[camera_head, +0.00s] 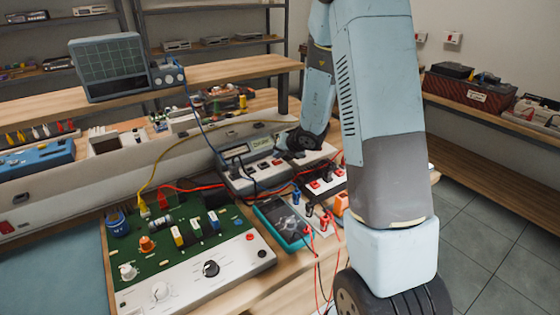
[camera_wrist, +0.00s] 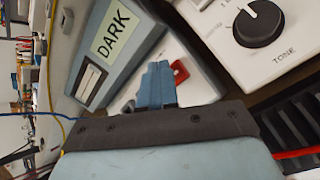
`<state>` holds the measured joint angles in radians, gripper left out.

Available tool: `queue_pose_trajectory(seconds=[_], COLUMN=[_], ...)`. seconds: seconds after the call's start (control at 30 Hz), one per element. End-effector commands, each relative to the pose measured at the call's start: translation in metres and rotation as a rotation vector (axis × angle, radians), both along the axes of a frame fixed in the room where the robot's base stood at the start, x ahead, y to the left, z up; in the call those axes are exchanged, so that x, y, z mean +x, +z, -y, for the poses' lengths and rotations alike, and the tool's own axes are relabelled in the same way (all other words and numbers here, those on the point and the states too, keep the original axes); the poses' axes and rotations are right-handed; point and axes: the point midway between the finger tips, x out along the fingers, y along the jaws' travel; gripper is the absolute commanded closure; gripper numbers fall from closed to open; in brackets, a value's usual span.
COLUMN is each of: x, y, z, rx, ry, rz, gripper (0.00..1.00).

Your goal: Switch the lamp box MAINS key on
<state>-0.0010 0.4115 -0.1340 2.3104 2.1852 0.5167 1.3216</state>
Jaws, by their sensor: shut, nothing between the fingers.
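The box with a green DARK label (camera_wrist: 113,37), which looks like the lamp box, lies under my gripper in the wrist view. It also shows in the head view (camera_head: 232,172), sloped, with a small window and dark keys on its front. A red key (camera_wrist: 180,70) sits on its pale panel, just right of my fingertips. My gripper (camera_wrist: 158,80) is shut and empty, its blue fingers together beside the red key; I cannot tell whether they touch it. No MAINS lettering is readable, and the fingers hide part of the panel. The key's position is unclear.
A white box with a black TONE knob (camera_wrist: 257,24) stands close on the right in the wrist view. A green circuit board (camera_head: 180,240), a teal meter (camera_head: 281,222) and loose red, blue and yellow leads crowd the bench. An oscilloscope (camera_head: 108,66) stands on the shelf behind.

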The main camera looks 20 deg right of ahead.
Motion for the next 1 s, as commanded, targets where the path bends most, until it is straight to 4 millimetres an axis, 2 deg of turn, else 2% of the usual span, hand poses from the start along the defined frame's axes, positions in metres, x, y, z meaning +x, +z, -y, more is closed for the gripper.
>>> queue_pose_trajectory(seconds=[0.37, 1.0], x=[0.000, 0.000], y=[0.004, 0.053], z=[0.000, 0.001], rx=[-0.001, -0.001], ry=[0.000, 0.000], rz=[0.001, 0.002], gripper=[1.00, 1.00])
